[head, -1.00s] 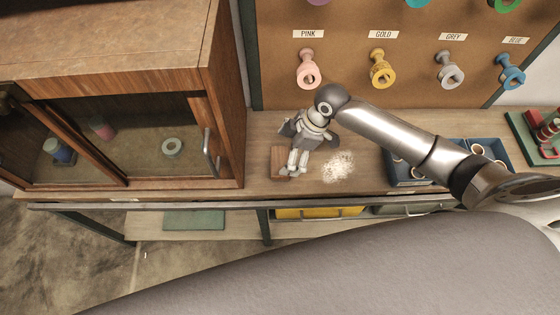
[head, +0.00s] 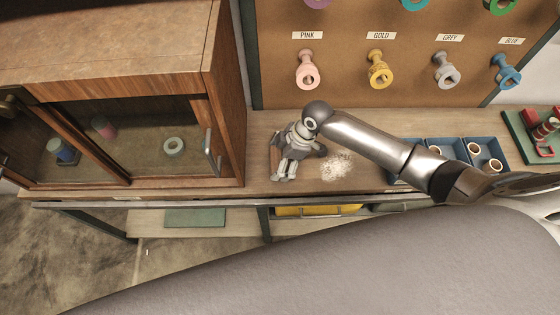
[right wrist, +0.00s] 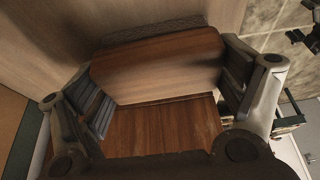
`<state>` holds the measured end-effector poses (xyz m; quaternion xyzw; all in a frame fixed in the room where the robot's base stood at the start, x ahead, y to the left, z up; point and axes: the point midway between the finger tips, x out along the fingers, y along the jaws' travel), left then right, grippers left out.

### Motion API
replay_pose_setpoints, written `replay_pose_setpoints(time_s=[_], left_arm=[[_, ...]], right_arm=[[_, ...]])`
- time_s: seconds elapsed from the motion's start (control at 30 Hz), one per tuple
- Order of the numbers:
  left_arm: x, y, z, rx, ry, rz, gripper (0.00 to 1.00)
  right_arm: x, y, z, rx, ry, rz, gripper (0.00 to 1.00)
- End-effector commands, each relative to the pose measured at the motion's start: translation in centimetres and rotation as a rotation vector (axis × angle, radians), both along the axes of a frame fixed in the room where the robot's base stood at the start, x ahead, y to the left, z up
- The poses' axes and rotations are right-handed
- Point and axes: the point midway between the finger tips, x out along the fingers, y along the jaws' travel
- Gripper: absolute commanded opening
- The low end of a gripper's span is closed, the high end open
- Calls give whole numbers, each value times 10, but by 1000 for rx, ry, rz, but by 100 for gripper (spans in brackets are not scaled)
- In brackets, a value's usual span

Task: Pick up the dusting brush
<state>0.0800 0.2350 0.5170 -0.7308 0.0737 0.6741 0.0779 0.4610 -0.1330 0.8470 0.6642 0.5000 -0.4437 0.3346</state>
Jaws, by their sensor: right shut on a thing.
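The dusting brush (right wrist: 155,65) fills the middle of the right wrist view as a brown wooden block with a dark grey bristle strip along its far edge. It sits between the two padded fingers of my right gripper (right wrist: 165,95), which is shut on it. In the head view my right gripper (head: 285,168) is on the bench beside the cabinet, and it hides most of the brush. My left gripper is not in view.
A pile of pale dust (head: 337,167) lies on the bench (head: 365,125) just right of the gripper. A wooden cabinet (head: 228,100) stands close on the left. A blue tray (head: 450,150) with rings is on the right. Labelled spools hang on the board (head: 340,85) behind.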

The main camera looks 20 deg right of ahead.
Motion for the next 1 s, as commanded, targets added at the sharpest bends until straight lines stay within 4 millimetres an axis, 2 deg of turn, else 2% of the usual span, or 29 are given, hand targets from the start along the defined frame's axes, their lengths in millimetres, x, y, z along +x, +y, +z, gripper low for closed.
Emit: replay_pose_setpoints(time_s=[0.2, 0.37, 0.47, 0.6, 0.93, 1.0], left_arm=[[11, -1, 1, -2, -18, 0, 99], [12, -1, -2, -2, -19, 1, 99], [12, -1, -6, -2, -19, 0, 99], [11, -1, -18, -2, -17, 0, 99], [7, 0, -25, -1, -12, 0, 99], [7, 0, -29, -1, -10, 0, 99]], right_arm=[[0, 0, 0, 0, -1, 0, 63], [1, 0, 4, 0, -3, 1, 63], [1, 0, 11, 0, -4, 1, 63], [2, 0, 30, 0, -7, 3, 63], [-49, -5, 89, 0, -4, 4, 63], [-64, -7, 94, -2, -1, 3, 63]])
